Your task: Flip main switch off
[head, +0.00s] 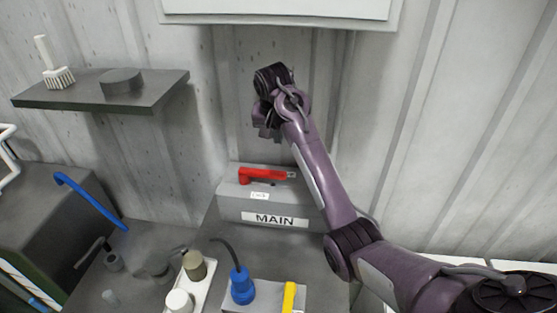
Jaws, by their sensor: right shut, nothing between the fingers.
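The main switch is a grey box (230,207) with a white MAIN label (275,220) on its front. A red handle (262,175) lies roughly level across its top, with a small white tag (260,196) below it. My right arm reaches up from the lower right, and my right gripper (265,131) is above and behind the box, apart from the red handle. Its fingers are small and partly hidden by the wrist; it is shut and empty. My left gripper is not in view.
In front of the box stand a blue plug (242,287) with a cable and a yellow piece (290,297). A blue bar (90,200) is at left.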

